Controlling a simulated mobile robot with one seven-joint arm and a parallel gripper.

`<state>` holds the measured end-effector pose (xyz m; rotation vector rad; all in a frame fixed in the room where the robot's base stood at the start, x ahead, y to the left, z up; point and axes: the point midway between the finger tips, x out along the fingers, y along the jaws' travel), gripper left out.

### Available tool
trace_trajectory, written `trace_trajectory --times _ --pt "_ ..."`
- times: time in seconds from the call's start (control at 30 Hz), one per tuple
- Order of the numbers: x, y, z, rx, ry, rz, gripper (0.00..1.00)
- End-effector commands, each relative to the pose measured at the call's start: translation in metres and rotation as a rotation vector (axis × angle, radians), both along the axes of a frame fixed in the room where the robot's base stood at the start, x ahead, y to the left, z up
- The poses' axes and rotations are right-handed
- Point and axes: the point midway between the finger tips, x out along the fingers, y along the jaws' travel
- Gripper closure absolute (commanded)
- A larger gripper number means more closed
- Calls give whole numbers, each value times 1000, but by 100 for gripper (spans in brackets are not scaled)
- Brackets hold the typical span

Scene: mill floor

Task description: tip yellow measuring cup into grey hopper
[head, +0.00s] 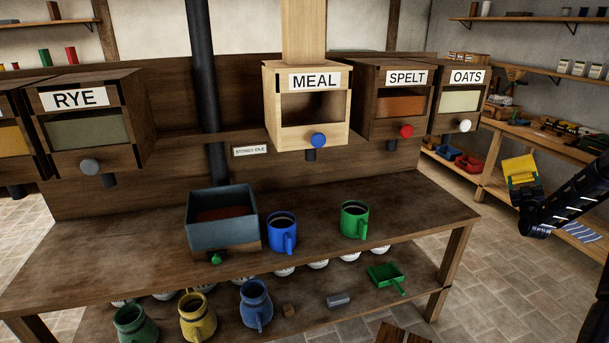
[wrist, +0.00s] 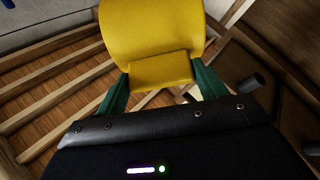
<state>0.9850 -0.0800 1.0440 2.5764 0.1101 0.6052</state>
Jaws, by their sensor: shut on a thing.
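The yellow measuring cup (head: 523,170) is at the right of the head view, held in the air at the end of my dark arm. In the wrist view the cup (wrist: 150,30) fills the top middle. The green fingers of my gripper (wrist: 160,80) press on it from both sides. The inside of the cup and any contents cannot be made out. The grey hopper (head: 222,228) is an open blue-grey box on the bench, left of centre, with something brown inside and a green knob below its front. The cup is far to the right of it.
On the bench (head: 420,212), a blue mug (head: 282,231) stands close beside the hopper, and a green mug (head: 354,219) farther right. Labelled bins, including MEAL (head: 276,109), hang above. A lower shelf holds jugs and a green scoop (head: 385,275). The bench's right end is clear.

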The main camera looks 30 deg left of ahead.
Motion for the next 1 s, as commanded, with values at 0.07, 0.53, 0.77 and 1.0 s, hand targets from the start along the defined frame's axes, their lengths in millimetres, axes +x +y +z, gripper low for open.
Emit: trace_trajectory --times 0.07,0.53,0.77,1.0 --pt "0 2 6 -120 0 3 87" --pt "0 2 32 -933 26 0 87" --pt "0 0 34 -1079 34 0 87" --pt "0 0 34 -1074 34 0 87"
